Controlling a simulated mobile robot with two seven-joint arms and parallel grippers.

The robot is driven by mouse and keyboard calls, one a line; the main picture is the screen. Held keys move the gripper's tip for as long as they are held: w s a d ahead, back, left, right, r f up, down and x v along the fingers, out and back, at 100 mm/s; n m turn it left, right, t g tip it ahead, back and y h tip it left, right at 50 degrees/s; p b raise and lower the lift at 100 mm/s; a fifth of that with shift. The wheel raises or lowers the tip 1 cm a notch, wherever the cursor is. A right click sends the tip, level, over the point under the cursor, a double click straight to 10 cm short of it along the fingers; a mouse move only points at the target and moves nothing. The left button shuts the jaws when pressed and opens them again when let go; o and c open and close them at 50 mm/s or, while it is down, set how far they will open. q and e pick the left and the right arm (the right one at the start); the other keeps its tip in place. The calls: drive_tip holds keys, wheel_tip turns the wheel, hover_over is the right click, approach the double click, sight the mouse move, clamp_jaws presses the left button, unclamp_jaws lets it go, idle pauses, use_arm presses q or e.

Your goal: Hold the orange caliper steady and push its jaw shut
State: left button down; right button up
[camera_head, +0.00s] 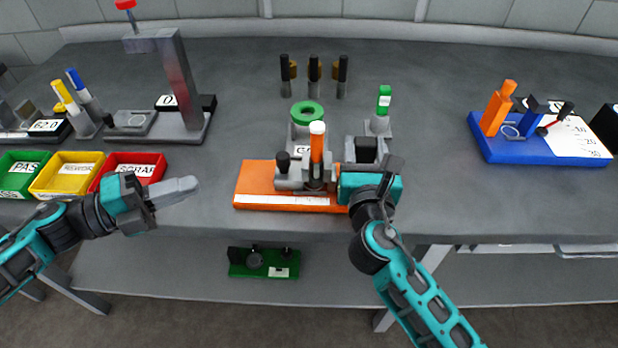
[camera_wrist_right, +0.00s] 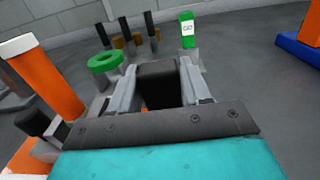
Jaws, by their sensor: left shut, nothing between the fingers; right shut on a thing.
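The orange caliper (camera_head: 255,185) lies near the front edge of the table, with a white scale strip along its front. On it are grey jaw parts, a black knob (camera_head: 283,162) and an upright orange cylinder with a white top (camera_head: 317,150), also in the right wrist view (camera_wrist_right: 45,75). My right gripper (camera_head: 366,155) is shut on a black block (camera_wrist_right: 158,85) at the caliper's right end; the gripper hides where the block joins the base. My left gripper (camera_head: 188,187) is shut and empty, left of the caliper and apart from it.
Green (camera_head: 22,193), yellow (camera_head: 45,191) and red (camera_head: 112,168) trays stand at the left. A grey stand (camera_head: 190,134) is behind them. A green ring (camera_head: 307,113) and a green-topped post (camera_head: 384,98) stand close behind the caliper. A blue-based device (camera_head: 490,152) is at right.

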idle(0.8)
drive_tip(key=o, duration=1.2)
drive_tip(key=shift+o, duration=0.2)
drive_tip(key=shift+r, duration=0.1)
wheel_tip(320, 180, up, 10)
drive_tip(key=shift+f, duration=0.1)
